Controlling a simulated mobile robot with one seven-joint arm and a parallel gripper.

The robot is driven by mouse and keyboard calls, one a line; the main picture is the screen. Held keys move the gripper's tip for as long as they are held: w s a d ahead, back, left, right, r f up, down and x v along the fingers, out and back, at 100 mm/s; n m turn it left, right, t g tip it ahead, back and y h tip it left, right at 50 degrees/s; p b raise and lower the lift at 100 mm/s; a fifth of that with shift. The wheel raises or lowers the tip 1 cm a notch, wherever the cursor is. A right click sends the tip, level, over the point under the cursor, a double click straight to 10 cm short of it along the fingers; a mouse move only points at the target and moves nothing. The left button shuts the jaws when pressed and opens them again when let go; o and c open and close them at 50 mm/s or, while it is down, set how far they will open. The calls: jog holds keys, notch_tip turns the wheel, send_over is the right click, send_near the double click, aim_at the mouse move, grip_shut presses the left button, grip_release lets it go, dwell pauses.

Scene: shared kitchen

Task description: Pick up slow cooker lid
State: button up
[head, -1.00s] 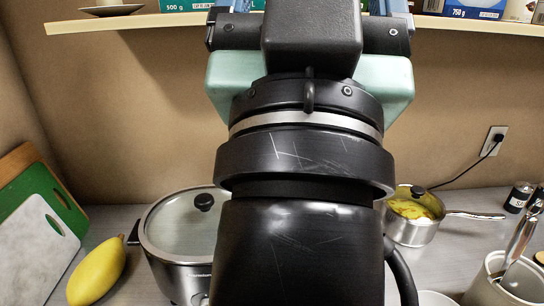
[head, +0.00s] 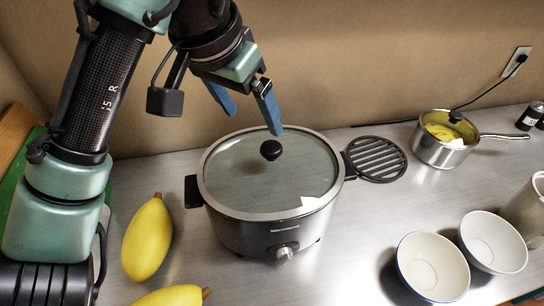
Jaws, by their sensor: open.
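The slow cooker (head: 268,228) stands on the counter near the middle of the head view. Its glass lid (head: 240,178) lies on top, with a round black knob (head: 271,150) at its centre. My gripper (head: 252,124) has two blue fingers spread apart and empty. It is above the far side of the lid, with the right fingertip appearing close to the knob. I cannot tell whether they touch.
A yellow mango-like fruit (head: 148,238) lies left of the cooker, with another (head: 172,297) at the front edge. Two white bowls (head: 432,268) (head: 493,242) stand front right.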

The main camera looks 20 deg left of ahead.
send_near(271, 146)
notch_tip(271, 146, down, 2)
jog(key=shift+w+p+x, duration=0.2)
jog(key=shift+x, duration=1.5)
jog(key=shift+w+p+x, duration=0.15)
jog(key=shift+p+x, duration=0.05)
jog(key=shift+x, duration=1.5)
jog(key=shift+d+r, duration=0.1)
jog(key=shift+r, duration=0.1)
grip_shut()
